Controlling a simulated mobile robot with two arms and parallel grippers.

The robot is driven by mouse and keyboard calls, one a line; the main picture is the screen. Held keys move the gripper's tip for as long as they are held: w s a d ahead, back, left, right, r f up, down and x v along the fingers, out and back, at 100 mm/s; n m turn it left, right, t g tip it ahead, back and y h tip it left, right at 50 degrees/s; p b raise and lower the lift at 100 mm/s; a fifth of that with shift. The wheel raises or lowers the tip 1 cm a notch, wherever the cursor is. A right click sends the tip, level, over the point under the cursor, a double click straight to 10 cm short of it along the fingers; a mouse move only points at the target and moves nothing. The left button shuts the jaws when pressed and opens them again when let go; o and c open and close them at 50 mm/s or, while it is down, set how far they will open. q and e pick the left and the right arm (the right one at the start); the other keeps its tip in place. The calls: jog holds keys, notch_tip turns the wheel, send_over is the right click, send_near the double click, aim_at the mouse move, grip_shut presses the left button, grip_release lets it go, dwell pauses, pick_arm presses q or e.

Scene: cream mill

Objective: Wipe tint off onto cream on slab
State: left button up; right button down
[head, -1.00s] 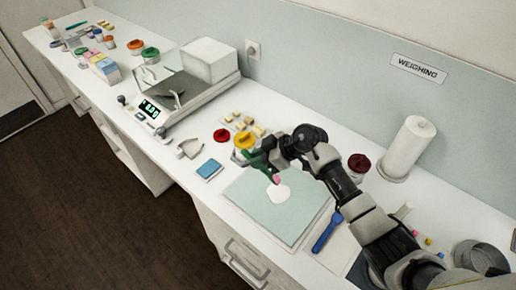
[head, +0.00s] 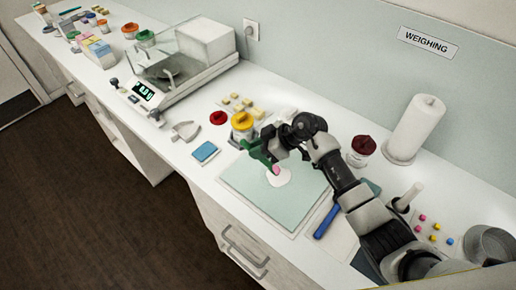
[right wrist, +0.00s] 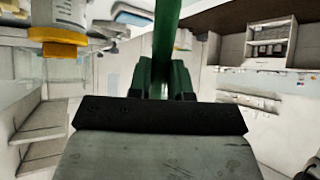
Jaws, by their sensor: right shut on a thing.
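A pale green slab (head: 243,196) lies on the counter with a small white patch of cream (head: 283,179) on it. My right gripper (head: 269,147) is shut on a green tool (head: 252,149), above the slab's far side. The green tool also shows upright between the fingers (right wrist: 160,85) in the right wrist view (right wrist: 165,45). A pink dab of tint (head: 276,169) shows at the tool's lower end, at the cream's far edge. I cannot tell whether it touches the cream. My left gripper is not in view.
A yellow-lidded jar (head: 242,127) stands just behind the slab. A blue tool (head: 327,220) lies at its right edge. A dark-red-lidded jar (head: 361,148) and a paper roll (head: 416,128) stand right of my arm. A scale (head: 165,85) stands at the left.

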jog(key=shift+f, duration=0.55)
dwell(0.8)
jog(key=shift+s+f+p, duration=0.1)
jog(key=shift+p, duration=0.4)
dwell(1.9)
jog(key=shift+a, duration=0.25)
jog(key=shift+w+a, duration=0.3)
jog(key=shift+a, duration=0.5)
dwell(0.4)
